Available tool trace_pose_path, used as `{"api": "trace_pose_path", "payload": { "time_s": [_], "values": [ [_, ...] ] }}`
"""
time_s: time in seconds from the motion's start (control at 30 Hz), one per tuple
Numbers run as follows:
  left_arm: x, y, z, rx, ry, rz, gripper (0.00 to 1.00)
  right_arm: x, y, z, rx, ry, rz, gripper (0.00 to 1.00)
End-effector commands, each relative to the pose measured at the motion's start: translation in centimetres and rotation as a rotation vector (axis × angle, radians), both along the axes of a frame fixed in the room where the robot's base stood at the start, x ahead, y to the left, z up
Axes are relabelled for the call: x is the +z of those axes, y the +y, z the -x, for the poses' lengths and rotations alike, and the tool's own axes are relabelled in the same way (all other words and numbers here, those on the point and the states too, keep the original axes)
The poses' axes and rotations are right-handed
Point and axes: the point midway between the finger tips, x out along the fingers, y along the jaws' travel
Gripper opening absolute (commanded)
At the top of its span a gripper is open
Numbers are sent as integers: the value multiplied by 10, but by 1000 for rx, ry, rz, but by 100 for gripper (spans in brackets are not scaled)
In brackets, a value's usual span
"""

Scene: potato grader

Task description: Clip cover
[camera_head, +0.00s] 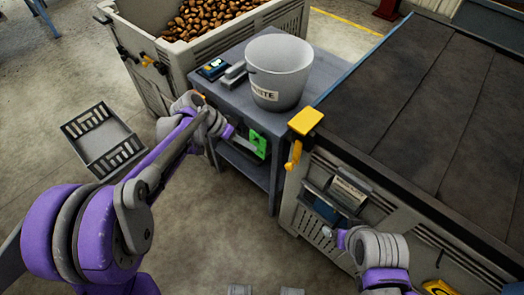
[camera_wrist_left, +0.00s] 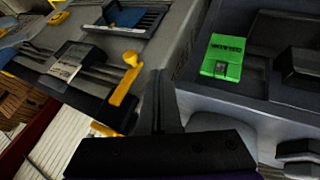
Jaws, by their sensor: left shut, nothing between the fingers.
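A dark ribbed cover (camera_head: 425,95) lies over the large grey crate at the right. A yellow clip (camera_head: 306,121) sits at the cover's near left corner, with a yellow lever (camera_head: 293,156) hanging below it on the crate side. A yellow lever also shows in the left wrist view (camera_wrist_left: 123,92), left of my fingers. My left gripper (camera_head: 203,108) is beside the grey bench, left of the clip and apart from it. It is shut and empty in the left wrist view (camera_wrist_left: 160,98). My right gripper (camera_head: 345,238) is low before the crate front; its finger gap is unclear.
A white bucket (camera_head: 279,75) stands on the grey bench (camera_head: 322,76). A green box (camera_head: 257,143) is below the bench top. A crate (camera_head: 211,44) of potatoes stands behind. An empty grey slotted crate (camera_head: 95,138) lies on the left floor. A small blue-grey tray (camera_head: 327,211) hangs on the right crate.

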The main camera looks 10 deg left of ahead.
Motion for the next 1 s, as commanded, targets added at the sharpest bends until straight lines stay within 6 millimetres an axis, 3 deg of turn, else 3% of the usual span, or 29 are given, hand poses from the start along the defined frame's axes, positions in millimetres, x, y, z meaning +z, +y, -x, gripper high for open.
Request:
{"api": "trace_pose_path", "payload": {
  "time_s": [0.43,0.7,1.0],
  "values": [
    [-71,-57,-10,-3,1,-1,0,-4,0,1,0,2,0,88],
    [-63,-87,6,-2,0,0,0,2,0,0,0,-1,0,88],
    [-63,-90,9,0,1,0,0,2,0,0,0,-1,0,88]
  ]
}}
